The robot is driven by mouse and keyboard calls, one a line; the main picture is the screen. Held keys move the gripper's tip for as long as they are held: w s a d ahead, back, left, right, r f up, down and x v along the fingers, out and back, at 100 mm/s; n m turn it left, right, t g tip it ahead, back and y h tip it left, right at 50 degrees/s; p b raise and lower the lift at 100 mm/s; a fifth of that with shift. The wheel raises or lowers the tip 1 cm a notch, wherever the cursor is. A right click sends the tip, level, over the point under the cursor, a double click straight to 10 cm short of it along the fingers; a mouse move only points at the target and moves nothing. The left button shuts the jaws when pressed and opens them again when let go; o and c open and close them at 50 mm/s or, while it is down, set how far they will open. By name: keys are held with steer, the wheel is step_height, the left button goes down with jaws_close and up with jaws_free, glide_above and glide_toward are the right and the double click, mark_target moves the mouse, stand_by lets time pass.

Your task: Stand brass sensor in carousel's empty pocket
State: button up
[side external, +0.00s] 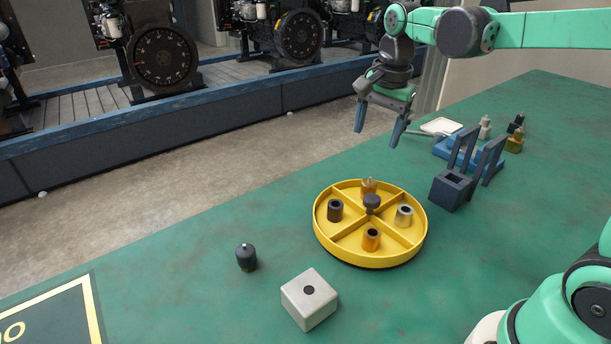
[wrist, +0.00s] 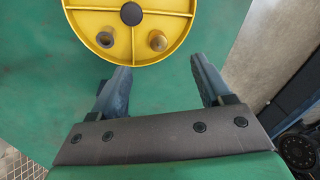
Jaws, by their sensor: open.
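The yellow round carousel (side external: 322,232) has four compartments around a dark centre knob, each with a small cylindrical piece. The rear piece is brass with a knobbed top (side external: 369,187); it also shows in the wrist view (wrist: 157,40). The front piece (side external: 371,240) is brass-orange with a dark opening, the left one (side external: 335,211) is dark, and the right one (side external: 404,215) is silvery with a dark opening. Another brass-coloured piece (side external: 514,143) stands at the far right; I cannot tell which is the brass sensor. My gripper (side external: 376,133) is open and empty, above and behind the carousel.
A dark capped piece (side external: 246,257) stands left of the carousel, near a pale block (side external: 309,299) with a dark hole. A dark blue box with uprights (side external: 451,190) stands right. Behind it are a blue rack (side external: 443,152), a white tray (side external: 442,126) and small pieces.

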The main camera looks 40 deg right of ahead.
steer(key=s+a+f+n+t, duration=0.3)
steer(key=s+a+n+t, duration=0.2)
steer(key=n, duration=0.9)
steer(key=s+a, duration=0.2)
steer(key=s, duration=0.1)
steer(key=shift+f+n+t, duration=0.15)
steer(key=shift+n+t, duration=0.15)
steer(key=shift+n, duration=0.1)
